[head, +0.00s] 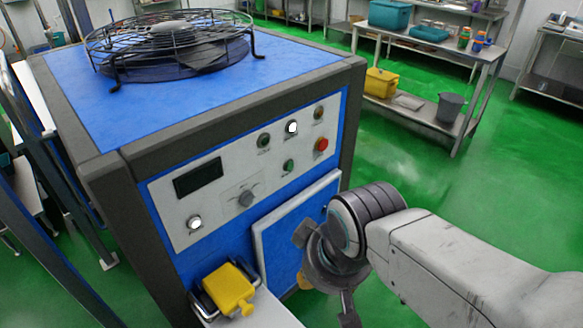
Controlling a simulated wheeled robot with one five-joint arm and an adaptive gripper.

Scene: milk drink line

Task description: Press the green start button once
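The blue machine has a light control panel (220,192) on its front, with small round buttons. A green button (288,165) sits in the lower row at the right half of the panel, left of a red button (321,144). A darker greenish button (264,140) sits above it to the left. The labels are too small to read. My gripper (322,268) is in front of the machine, below and right of the green button in the picture and apart from it. Its fingers are partly hidden and seen at an angle, so its opening is unclear.
A yellow container (229,288) stands at the machine's lower front. A wire-guarded fan (170,45) sits on top. Green floor (420,180) is open at right.

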